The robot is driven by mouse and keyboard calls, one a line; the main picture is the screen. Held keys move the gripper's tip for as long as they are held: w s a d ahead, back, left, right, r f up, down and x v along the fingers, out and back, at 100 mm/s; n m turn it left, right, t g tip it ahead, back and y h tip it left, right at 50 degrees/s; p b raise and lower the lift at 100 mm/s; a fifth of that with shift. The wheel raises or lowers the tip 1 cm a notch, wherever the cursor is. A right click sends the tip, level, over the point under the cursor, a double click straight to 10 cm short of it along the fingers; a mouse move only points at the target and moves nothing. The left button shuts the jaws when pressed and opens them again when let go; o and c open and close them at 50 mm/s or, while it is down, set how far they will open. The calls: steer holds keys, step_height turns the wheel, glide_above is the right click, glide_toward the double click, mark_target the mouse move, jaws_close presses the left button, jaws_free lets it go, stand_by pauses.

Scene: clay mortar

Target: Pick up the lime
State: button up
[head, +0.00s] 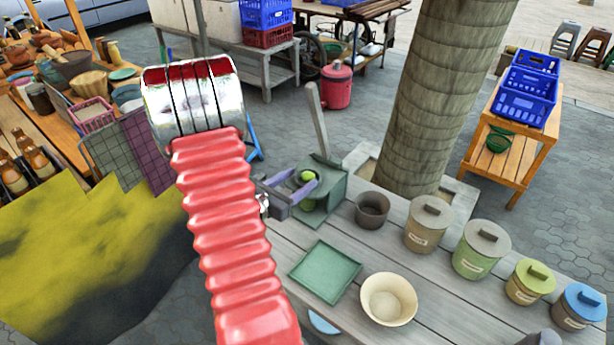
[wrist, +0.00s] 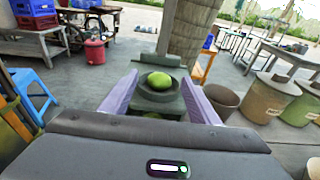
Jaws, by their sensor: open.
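The lime (head: 308,177) is small, round and bright green. It rests in a dark round cup on a grey-green stand (head: 330,180) at the far left end of the table. In the wrist view the lime (wrist: 160,81) sits centred, its upper half clear above the cup's rim (wrist: 160,97). My gripper (head: 303,181) is open, with its two purple fingers spread on either side of the lime. In the wrist view my gripper (wrist: 160,80) shows a gap between each finger and the lime. A second yellow-green patch shows below the cup; I cannot tell what it is.
A grey upright lever (head: 318,120) rises behind the stand. A brown clay pot (head: 372,209) stands just right of it. A green square tray (head: 326,271) and a cream bowl (head: 388,299) lie nearer. Lidded canisters (head: 428,223) line the right. A tree trunk (head: 440,100) rises behind.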

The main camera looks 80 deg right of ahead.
steer(key=shift+x, duration=1)
steer(key=c, duration=1.2)
steer(key=shift+r, duration=5.05)
steer(key=shift+w, duration=0.1)
